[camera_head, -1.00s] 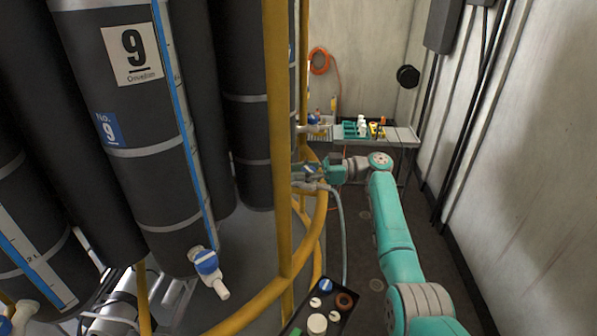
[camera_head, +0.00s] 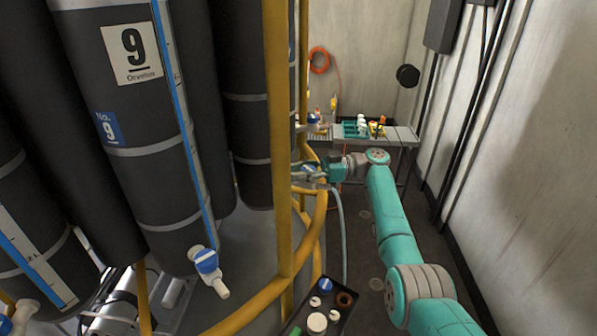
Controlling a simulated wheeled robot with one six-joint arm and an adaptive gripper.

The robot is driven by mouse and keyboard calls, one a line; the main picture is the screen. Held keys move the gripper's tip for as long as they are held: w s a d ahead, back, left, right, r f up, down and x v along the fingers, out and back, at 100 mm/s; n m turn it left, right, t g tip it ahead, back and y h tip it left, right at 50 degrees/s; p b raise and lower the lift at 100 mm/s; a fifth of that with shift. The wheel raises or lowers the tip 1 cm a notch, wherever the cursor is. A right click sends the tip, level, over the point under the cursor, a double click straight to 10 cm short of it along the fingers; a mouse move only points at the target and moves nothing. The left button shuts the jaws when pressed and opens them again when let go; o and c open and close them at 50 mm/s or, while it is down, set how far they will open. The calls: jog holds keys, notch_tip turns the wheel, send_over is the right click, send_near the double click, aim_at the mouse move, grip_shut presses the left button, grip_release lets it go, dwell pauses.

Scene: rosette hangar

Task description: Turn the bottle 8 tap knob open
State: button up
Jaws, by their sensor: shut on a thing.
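My gripper (camera_head: 313,171) is at the far side of the yellow rail, at the end of my teal arm. It is shut on a small blue part that appears to be the bottle 8 tap knob (camera_head: 309,168). The fingers and their small size hide most of the knob, so its exact turn angle cannot be told. The dark bottle (camera_head: 246,125) right of bottle 9 is probably bottle 8; its number does not show. Bottle 9 (camera_head: 165,190) stands nearer, with its own blue tap knob (camera_head: 206,261) and white spout.
A yellow post (camera_head: 279,130) and curved yellow rail (camera_head: 262,302) stand before the bottles. A pale hose (camera_head: 341,230) hangs below my gripper. A dark tray (camera_head: 338,320) of caps is in front. A bench (camera_head: 398,134) stands behind; a wall is right.

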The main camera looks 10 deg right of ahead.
jog(key=shift+s+d+n+g, duration=0.1)
jog(key=shift+d+n+g, duration=0.15)
jog(key=shift+n+g, duration=0.4)
dwell(2.9)
dwell(0.3)
jog(key=o, duration=0.9)
jog(key=shift+d, duration=0.1)
jog(key=shift+r, duration=0.25)
notch_tip(320, 180, up, 9)
jog(key=shift+r, duration=0.2)
